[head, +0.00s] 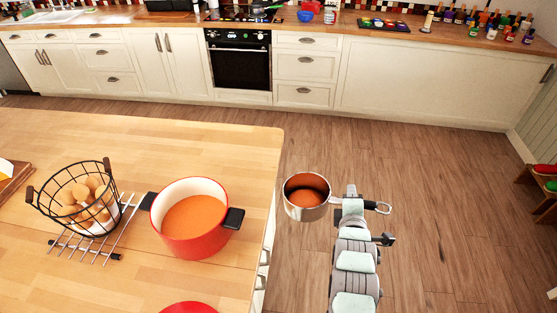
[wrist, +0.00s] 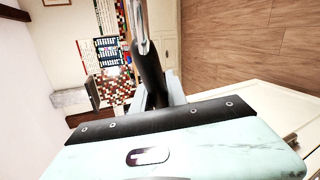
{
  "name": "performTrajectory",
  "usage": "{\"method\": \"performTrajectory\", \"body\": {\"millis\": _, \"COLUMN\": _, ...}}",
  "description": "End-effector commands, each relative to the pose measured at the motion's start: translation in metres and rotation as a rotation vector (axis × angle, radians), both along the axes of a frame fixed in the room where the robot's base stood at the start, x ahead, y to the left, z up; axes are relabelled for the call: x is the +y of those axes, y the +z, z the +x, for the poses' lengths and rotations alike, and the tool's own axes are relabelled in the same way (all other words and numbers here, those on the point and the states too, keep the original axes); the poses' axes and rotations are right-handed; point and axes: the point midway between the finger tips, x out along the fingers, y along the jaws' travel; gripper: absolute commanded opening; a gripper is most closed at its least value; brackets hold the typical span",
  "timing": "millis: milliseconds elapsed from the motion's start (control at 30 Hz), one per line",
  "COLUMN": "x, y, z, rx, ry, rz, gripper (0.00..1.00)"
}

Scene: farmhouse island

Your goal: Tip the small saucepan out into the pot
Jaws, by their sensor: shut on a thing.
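The small saucepan (head: 307,197) is steel with an orange-red liquid in it. In the head view it hangs in the air just right of the island's edge, about upright. My gripper (head: 352,203) is shut on its handle, which points right and ends in a ring. In the wrist view the dark handle (wrist: 150,70) rises between the fingers of my gripper (wrist: 160,95); the pan's bowl is not clear there. The pot (head: 193,219) is red with a cream inside and black side handles, and holds orange liquid. It stands on the island, left of the saucepan and apart from it.
The wooden island (head: 120,130) ends between pot and saucepan. A wire basket of eggs (head: 85,200) stands left of the pot on a metal rack (head: 95,240). A red round thing (head: 190,307) shows at the bottom edge. The island top behind the pot is clear.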

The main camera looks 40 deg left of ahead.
Motion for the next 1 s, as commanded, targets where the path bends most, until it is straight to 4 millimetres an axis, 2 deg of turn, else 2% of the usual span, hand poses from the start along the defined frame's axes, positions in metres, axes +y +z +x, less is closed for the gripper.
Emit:
{"method": "performTrajectory", "body": {"millis": 33, "x": 0.027, "y": 0.008, "z": 0.002, "rx": -0.010, "ry": 0.070, "rz": 0.007, "gripper": 0.00}}
{"method": "performTrajectory", "body": {"millis": 200, "x": 0.106, "y": 0.044, "z": -0.010, "rx": -0.012, "ry": 0.309, "rz": -0.002, "gripper": 0.00}}
{"method": "performTrajectory", "body": {"millis": 300, "x": 0.144, "y": 0.066, "z": -0.024, "rx": -0.014, "ry": 0.436, "rz": -0.009, "gripper": 0.00}}
{"method": "performTrajectory", "body": {"millis": 400, "x": 0.173, "y": 0.085, "z": -0.040, "rx": -0.015, "ry": 0.542, "rz": -0.014, "gripper": 0.00}}
{"method": "performTrajectory", "body": {"millis": 500, "x": 0.193, "y": 0.099, "z": -0.053, "rx": -0.013, "ry": 0.622, "rz": -0.017, "gripper": 0.00}}
{"method": "performTrajectory", "body": {"millis": 633, "x": 0.208, "y": 0.109, "z": -0.064, "rx": -0.010, "ry": 0.679, "rz": -0.019, "gripper": 0.00}}
{"method": "performTrajectory", "body": {"millis": 1000, "x": 0.212, "y": 0.113, "z": -0.068, "rx": -0.007, "ry": 0.698, "rz": -0.021, "gripper": 0.00}}
